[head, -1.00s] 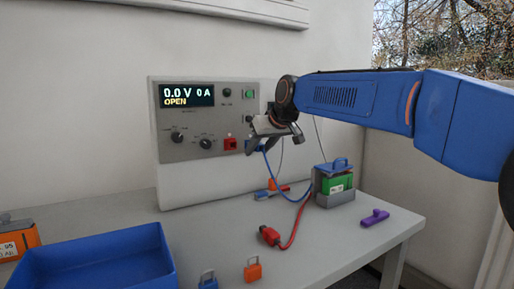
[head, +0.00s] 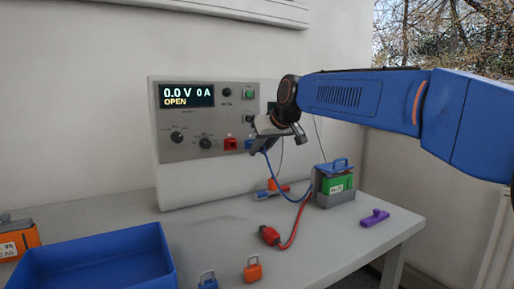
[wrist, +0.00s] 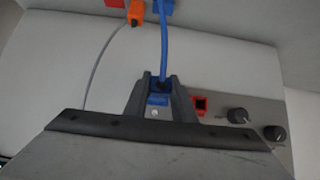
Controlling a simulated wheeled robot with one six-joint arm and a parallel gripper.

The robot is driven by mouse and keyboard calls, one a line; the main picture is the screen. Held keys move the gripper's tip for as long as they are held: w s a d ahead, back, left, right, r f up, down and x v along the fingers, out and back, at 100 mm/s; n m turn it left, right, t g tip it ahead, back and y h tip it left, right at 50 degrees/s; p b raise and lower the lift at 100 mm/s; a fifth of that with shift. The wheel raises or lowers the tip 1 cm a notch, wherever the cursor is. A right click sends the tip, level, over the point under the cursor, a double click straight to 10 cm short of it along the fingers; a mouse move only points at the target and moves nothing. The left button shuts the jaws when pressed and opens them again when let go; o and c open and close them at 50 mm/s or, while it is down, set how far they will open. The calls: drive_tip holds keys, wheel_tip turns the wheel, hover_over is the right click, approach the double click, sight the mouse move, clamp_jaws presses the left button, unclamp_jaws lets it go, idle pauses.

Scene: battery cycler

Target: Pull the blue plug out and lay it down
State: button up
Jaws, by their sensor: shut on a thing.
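The blue plug (wrist: 158,98) is between the fingers of my gripper (wrist: 160,92) in the wrist view, with its blue cable (wrist: 165,45) running away from it. In the head view my gripper (head: 259,148) is just right of and in front of the blue socket (head: 248,144) on the cycler panel (head: 185,148). The plug is mostly hidden there by the fingers; a small gap seems to separate it from the socket. The cable (head: 275,178) hangs down toward the green battery (head: 341,183). The display reads 0.0 V, 0 A, OPEN.
A red socket (head: 231,144) is beside the blue one. A red plug (head: 270,236) with its cable, a purple piece (head: 375,218), blue (head: 207,281) and orange (head: 253,270) padlocks and a blue tray (head: 160,240) are on the table. The middle of the table is fairly clear.

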drive_tip(key=shift+s+d, duration=0.65)
drive_tip(key=shift+s, duration=0.3)
drive_tip(key=shift+s+d, duration=0.65)
drive_tip(key=shift+s, duration=0.3)
drive_tip(key=shift+s, duration=0.1)
idle(0.5)
